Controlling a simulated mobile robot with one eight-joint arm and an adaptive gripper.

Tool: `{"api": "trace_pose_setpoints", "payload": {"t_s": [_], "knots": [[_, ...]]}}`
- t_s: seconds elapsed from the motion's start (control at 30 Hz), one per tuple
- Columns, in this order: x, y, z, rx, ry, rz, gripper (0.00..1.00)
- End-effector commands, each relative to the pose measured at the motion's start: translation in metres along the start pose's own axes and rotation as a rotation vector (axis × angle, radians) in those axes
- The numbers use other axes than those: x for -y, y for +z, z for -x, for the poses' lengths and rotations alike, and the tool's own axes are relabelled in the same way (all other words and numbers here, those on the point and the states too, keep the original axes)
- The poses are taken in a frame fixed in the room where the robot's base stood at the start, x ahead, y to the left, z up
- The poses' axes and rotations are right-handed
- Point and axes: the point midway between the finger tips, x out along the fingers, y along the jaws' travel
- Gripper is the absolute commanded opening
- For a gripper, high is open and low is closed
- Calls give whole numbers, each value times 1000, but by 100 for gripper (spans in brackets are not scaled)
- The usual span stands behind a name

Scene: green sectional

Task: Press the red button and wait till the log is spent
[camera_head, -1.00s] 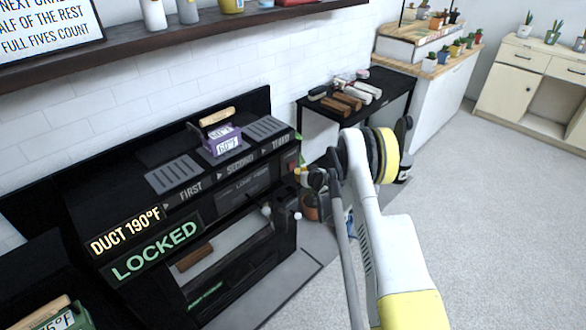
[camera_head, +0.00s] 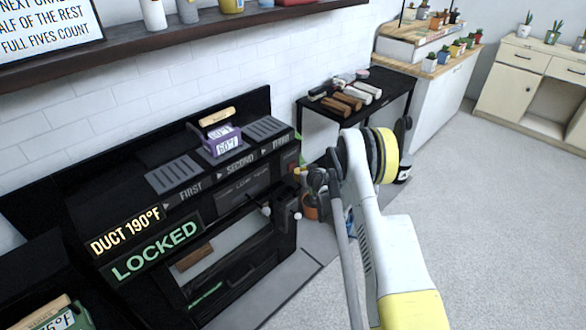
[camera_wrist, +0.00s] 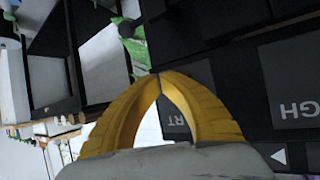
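The black stove (camera_head: 85,205) stands against the wall, with an illuminated LOCKED sign (camera_head: 155,250) and a DUCT 190°F sign (camera_head: 125,231) on its front. A brown log (camera_head: 194,257) lies behind the lower front opening. My gripper (camera_head: 299,171) is at the stove's right end, below the THIRD label. In the wrist view, its yellow fingers (camera_wrist: 158,78) meet at the tips with nothing visible between them. Dark panels with partly cut-off lettering lie close beyond them. I cannot make out the red button; the gripper may hide it.
A purple 60°F block (camera_head: 226,141) with a wooden handle sits on the stove top. Several logs (camera_head: 350,103) lie on a black side table (camera_head: 390,108). A green item (camera_head: 75,318) is at the lower left. Grey floor (camera_head: 480,230) is open on the right.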

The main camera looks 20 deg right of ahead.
Motion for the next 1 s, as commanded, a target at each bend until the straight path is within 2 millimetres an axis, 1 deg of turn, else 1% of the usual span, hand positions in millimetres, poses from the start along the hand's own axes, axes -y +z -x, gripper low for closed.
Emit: {"api": "trace_pose_setpoints", "payload": {"t_s": [0.2,1.0], "knots": [[3,-3,-6,0,0,1,0],[5,-5,-10,0,0,0,0]]}}
